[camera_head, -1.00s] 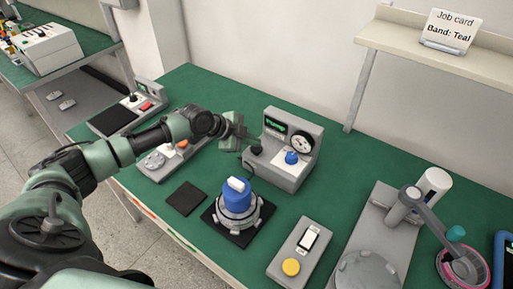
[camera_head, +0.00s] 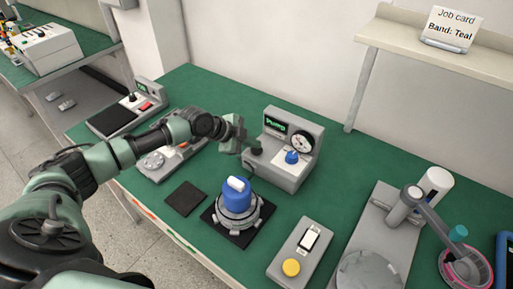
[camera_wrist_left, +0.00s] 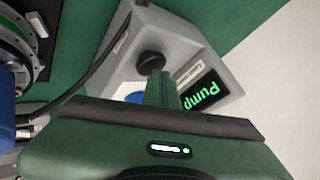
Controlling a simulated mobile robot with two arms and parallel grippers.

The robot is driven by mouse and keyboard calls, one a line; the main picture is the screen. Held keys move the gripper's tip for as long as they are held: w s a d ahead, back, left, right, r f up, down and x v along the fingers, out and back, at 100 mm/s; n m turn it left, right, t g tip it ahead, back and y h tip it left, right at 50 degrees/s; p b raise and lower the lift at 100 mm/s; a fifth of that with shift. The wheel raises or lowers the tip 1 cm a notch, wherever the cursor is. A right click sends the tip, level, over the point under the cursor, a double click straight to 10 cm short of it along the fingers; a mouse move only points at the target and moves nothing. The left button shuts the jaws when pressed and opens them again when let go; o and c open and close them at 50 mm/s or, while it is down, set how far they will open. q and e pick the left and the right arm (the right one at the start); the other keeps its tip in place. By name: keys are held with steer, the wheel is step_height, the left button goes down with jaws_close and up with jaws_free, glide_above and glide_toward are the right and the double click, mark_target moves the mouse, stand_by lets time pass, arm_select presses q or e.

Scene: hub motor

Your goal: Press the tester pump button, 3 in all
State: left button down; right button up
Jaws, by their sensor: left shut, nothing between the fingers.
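The grey tester (camera_head: 288,165) stands at the back of the green bench. It has a lit display (camera_head: 275,125) reading "Pump", a round gauge (camera_head: 302,141), a blue knob (camera_head: 291,157) and a black round button (camera_head: 255,151). My left gripper (camera_head: 246,145) is shut and empty, with its fingertips at the black button. In the left wrist view the shut fingers (camera_wrist_left: 160,88) reach close to the black button (camera_wrist_left: 151,61), and the display (camera_wrist_left: 202,92) shows beside them. I cannot tell whether they touch it. My right gripper is out of view.
A blue-topped hub motor (camera_head: 237,196) sits on a black mat in front of the tester. A cable runs near it. A switch box with a yellow button (camera_head: 291,267) and a lever press (camera_head: 405,205) stand to the right. A dark pad (camera_head: 185,198) lies left.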

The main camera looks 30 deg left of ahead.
mark_target(254, 150)
arm_select(q)
steer(key=shift+s+f+b, duration=0.1)
steer(key=shift+f+b, duration=0.25)
steer(key=shift+f, duration=0.2)
steer(key=shift+r, duration=0.15)
stand_by(0.4)
steer(key=shift+r+p, duration=1.05)
steer(key=shift+r, duration=0.25)
steer(key=shift+r, duration=0.1)
step_height(254, 150, up, 5)
steer(key=p, duration=0.3)
steer(key=shift+p, duration=0.35)
stand_by(1.3)
steer(key=shift+d, duration=0.1)
